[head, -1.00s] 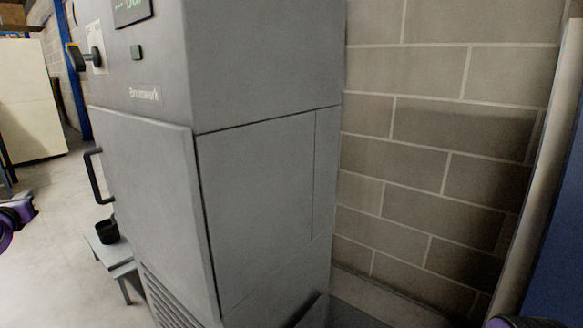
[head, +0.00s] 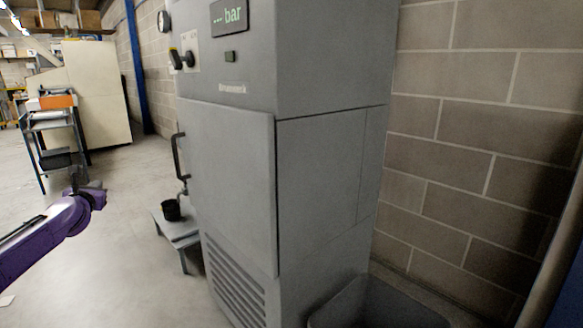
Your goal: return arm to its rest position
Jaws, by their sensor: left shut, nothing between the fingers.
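My left arm, purple, comes in from the left edge in the head view. Its gripper (head: 84,187) is shut and empty, held over the pale floor, left of the grey machine (head: 228,150) and apart from it. The fingers are small and dark, partly lost against the cart behind. My right gripper is not in view.
A grey bin (head: 375,303) is at lower right. A cart (head: 55,125) stands behind.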

